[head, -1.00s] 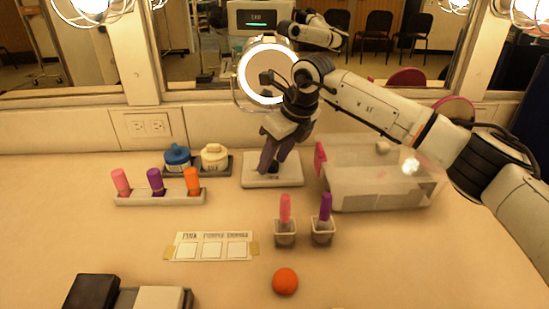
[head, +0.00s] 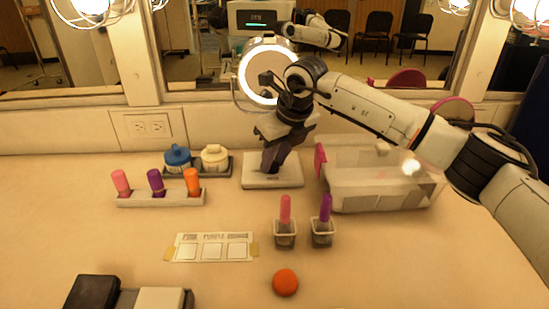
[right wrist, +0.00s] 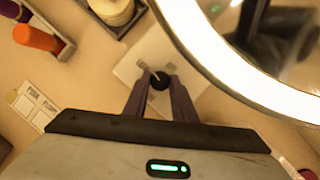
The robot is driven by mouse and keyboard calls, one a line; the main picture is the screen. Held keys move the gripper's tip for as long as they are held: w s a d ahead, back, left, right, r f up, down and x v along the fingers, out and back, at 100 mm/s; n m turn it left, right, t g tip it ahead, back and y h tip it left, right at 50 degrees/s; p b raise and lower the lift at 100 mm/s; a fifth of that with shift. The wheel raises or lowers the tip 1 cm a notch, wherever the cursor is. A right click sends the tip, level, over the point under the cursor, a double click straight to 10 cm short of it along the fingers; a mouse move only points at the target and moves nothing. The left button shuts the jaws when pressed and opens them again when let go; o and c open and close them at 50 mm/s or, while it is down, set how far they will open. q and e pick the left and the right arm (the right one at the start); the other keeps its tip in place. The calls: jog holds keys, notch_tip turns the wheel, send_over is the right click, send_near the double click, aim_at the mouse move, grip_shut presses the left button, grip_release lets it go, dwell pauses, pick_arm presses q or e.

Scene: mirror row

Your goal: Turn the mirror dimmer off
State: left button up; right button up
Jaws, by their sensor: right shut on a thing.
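The ring-lit round mirror (head: 243,80) glows white at the back; its lit ring (right wrist: 215,65) also shows in the right wrist view. The dimmer base (head: 257,183) is a pale square plate on the counter in front of the mirror. My right gripper (head: 270,168) points down over it and hides its middle. In the right wrist view my right gripper (right wrist: 160,88) is shut on the small black dimmer knob (right wrist: 159,80), with a finger on either side. A pale pointer line shows on the knob. My left gripper is not in view.
A clear bin (head: 375,195) with a pink panel stands right of the base. A tray with blue and cream jars (head: 214,157) and a rack of coloured tubes (head: 160,197) stand left. Two cups with tubes (head: 285,235) and an orange ball (head: 285,282) are in front.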

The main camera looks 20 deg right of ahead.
jog(key=m, duration=0.1)
jog(key=m+h, duration=0.1)
jog(key=m, duration=0.2)
jog(key=shift+a+h, duration=0.25)
jog(key=shift+h, duration=0.15)
jog(key=m+h, duration=0.1)
jog(key=m, duration=0.3)
jog(key=shift+a+b, duration=0.1)
jog(key=shift+b, duration=0.2)
jog(key=m, duration=0.2)
jog(key=m+h, duration=0.1)
jog(key=shift+w+a+r+m+g+h, duration=0.1)
jog(key=shift+m+g+h, duration=0.2)
jog(key=shift+m+g, duration=0.1)
jog(key=shift+w+m+g+h+p, duration=0.1)
jog(key=shift+m+g+h+p, duration=0.4)
jog(key=shift+m, duration=1.4)
jog(key=o, duration=1)
jog(key=shift+o, duration=0.2)
jog(key=v, duration=1)
jog(key=shift+p, duration=0.4)
